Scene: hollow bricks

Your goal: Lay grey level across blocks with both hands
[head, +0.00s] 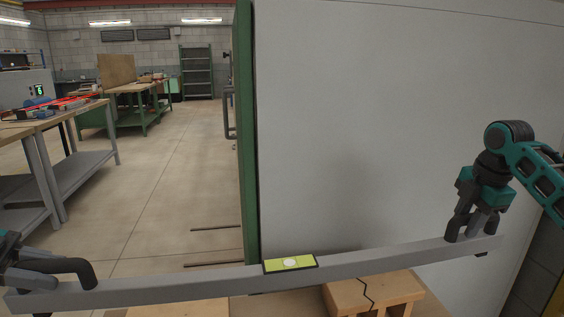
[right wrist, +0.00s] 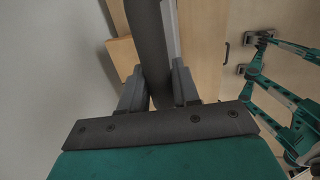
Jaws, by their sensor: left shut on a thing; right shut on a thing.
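The grey level (head: 200,284) is a long bar with a yellow-green window and pale round spot at its middle. It spans the lower head view, its right end higher in the picture. My left gripper (head: 62,280) is shut on its left end. My right gripper (head: 472,230) is shut on its right end; the right wrist view shows the bar (right wrist: 148,40) between the fingers (right wrist: 156,90). Light-brown blocks, one left (head: 180,309) and one right (head: 345,296) with a dark jagged line, show below the bar, partly hidden. I cannot tell whether the bar touches them.
A large pale panel (head: 370,120) with a green edge (head: 245,130) stands close behind the bar. Workbenches (head: 75,155) and green shelving (head: 196,72) stand further back at the left. The floor (head: 170,190) between them and the panel is mostly clear.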

